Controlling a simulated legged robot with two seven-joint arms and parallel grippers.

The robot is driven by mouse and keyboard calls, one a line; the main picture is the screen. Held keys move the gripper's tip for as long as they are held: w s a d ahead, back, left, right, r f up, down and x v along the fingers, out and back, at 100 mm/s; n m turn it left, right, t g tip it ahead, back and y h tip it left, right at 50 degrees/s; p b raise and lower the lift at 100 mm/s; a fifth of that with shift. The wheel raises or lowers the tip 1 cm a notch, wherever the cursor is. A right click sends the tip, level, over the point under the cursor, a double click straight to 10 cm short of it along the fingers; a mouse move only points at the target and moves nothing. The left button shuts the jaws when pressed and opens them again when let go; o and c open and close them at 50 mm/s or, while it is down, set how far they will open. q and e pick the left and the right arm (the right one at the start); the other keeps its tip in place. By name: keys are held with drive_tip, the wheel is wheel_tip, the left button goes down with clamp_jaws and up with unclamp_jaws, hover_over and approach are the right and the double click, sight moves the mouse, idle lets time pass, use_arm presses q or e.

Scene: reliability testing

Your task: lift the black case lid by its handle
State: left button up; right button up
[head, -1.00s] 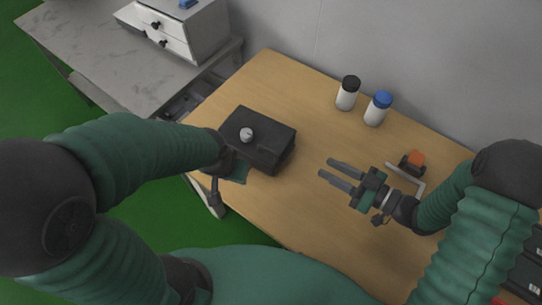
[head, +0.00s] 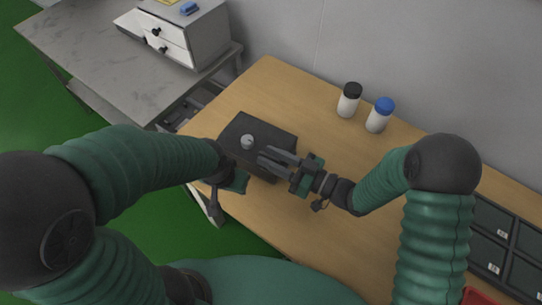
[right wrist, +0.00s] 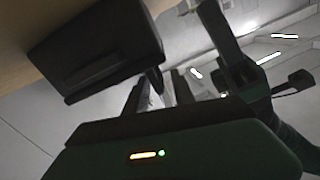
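The black case (head: 268,132) sits shut on the wooden table, with a round silver knob handle (head: 247,142) on its lid. My right gripper (head: 264,157) is open, its two fingers apart and pointing left over the case's near right side. The fingertips are just right of the knob and look apart from it. In the right wrist view the case's dark side (right wrist: 95,50) fills the upper left, close to the fingers; the knob cannot be made out there. My left gripper (head: 226,186) is beside the case's near left corner; its fingers are mostly hidden.
Two white bottles, one black-capped (head: 349,100) and one blue-capped (head: 379,115), stand near the wall. A grey table with a drawer unit (head: 185,35) is at upper left. Dark bins (head: 492,220) are at the right. The wooden table (head: 290,90) is clear behind the case.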

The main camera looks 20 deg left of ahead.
drive_tip(key=shift+a, duration=0.1)
clamp_jaws()
idle(1.4)
